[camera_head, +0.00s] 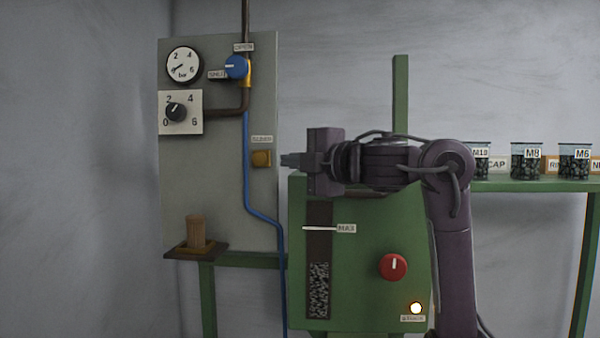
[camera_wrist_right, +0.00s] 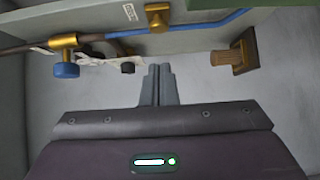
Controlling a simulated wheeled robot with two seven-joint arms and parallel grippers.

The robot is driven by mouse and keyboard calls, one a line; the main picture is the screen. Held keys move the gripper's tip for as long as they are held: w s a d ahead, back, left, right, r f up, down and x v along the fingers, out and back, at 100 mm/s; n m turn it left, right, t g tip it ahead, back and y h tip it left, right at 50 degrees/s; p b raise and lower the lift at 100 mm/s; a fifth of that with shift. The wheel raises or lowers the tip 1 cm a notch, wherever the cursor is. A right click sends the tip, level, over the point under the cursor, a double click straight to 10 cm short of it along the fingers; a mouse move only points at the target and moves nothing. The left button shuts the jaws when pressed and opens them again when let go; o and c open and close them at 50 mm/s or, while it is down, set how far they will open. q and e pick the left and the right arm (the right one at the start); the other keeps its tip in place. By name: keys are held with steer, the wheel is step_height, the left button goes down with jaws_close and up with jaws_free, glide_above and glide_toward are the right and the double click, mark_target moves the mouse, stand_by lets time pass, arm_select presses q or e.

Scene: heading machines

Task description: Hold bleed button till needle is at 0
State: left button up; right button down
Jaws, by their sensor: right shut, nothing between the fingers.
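The brass bleed button (camera_head: 261,159) sits on the grey panel under a small label, and it also shows at the top of the wrist view (camera_wrist_right: 157,17). My right gripper (camera_head: 284,160) is shut and empty, its fingers pointing left at the button's height. In the wrist view its fingertips (camera_wrist_right: 158,68) are together, with a gap between them and the button. The round pressure gauge (camera_head: 184,65) is at the panel's upper left. Its needle points to the lower left, near the 0; the exact reading is too small to tell. My left gripper is not in view.
A blue valve knob (camera_head: 236,67) and a black dial (camera_head: 177,112) are on the panel. A blue hose (camera_head: 246,170) runs down beside the button. A green machine (camera_head: 375,290) with a red knob (camera_head: 393,266) stands below my right arm. Jars (camera_head: 527,162) stand on a shelf at right.

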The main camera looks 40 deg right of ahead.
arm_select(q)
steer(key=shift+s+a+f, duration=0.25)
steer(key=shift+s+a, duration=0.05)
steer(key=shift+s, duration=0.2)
arm_select(e)
steer(key=shift+s+a+r, duration=0.1)
steer(key=shift+s+a, duration=0.05)
steer(key=shift+s, duration=0.45)
steer(key=shift+s+a+r, duration=0.1)
steer(key=shift+s+a, duration=0.05)
steer(key=shift+s, duration=0.45)
steer(key=shift+s+a, duration=0.1)
steer(key=shift+s, duration=0.05)
